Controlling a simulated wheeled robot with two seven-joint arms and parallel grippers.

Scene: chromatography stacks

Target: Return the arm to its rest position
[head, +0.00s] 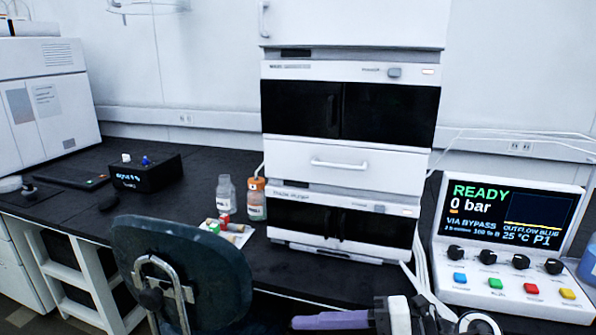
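My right gripper (300,321) shows at the bottom edge, right of centre, with its purple-grey finger part pointing left. It is cut off by the frame, so I cannot tell whether it is open or shut. No object shows clearly in it. It is in front of the bench's front edge, low in the picture. My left gripper is not in view.
The black bench (80,207) carries a chromatography stack (350,150), bottles (226,195), a small black box (146,174) and a control panel (512,245) reading READY, 0 bar. A dark chair (180,255) stands before the bench, left of my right gripper.

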